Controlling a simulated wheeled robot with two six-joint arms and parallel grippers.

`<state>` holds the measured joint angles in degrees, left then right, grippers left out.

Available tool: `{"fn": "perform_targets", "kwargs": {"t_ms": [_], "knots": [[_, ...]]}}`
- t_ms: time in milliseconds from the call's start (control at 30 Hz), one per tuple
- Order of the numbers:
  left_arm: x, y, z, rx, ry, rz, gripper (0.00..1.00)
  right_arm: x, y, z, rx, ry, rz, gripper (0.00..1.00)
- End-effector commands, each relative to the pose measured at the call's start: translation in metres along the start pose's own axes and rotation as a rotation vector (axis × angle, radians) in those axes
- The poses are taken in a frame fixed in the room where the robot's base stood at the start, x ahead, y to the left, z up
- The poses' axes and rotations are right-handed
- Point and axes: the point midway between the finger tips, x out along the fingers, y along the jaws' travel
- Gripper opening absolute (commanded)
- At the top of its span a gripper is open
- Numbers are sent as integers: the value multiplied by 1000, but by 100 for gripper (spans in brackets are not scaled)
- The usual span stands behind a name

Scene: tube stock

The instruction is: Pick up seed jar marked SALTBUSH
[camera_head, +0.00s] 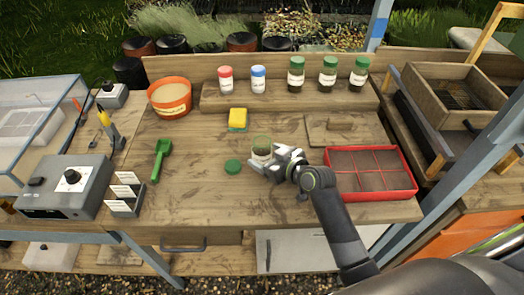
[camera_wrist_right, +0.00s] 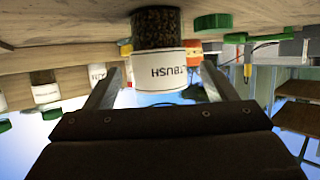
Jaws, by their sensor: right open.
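The seed jar (camera_head: 262,146) stands upright and lidless on the bench, left of the red tray, with dark contents. In the right wrist view, which is upside down, its white label (camera_wrist_right: 160,70) shows letters ending in "TBUSH"; the rest is cut off by the curve. My right gripper (camera_head: 277,158) is open at the jar's near right side. In the right wrist view its two fingers flank the jar; I cannot tell whether either touches it. A green lid (camera_head: 232,167) lies to the jar's left. My left gripper is not in view.
A red divided tray (camera_head: 370,172) of soil is close on the right. A yellow-green sponge (camera_head: 238,119), green scoop (camera_head: 160,158) and orange pot (camera_head: 170,97) lie left. Several capped jars (camera_head: 296,74) stand on the back shelf.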

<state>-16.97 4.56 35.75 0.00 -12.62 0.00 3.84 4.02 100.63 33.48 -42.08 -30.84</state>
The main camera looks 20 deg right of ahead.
Motion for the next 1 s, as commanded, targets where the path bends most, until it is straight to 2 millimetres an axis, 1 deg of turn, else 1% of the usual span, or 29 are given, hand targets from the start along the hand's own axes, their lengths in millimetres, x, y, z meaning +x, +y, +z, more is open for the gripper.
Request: {"fn": "perform_targets", "kwargs": {"t_ms": [67,233,367,567,667,1000], "knots": [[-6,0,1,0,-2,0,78,9,1,-3,1,-1,-1,79],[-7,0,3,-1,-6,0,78,26,1,-1,0,-1,1,79],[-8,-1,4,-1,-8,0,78,30,1,-1,0,0,1,79],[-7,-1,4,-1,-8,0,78,30,1,0,0,0,1,79],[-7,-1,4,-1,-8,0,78,30,1,0,0,-1,1,68],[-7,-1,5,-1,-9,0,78,30,1,0,0,-1,2,24]]}}
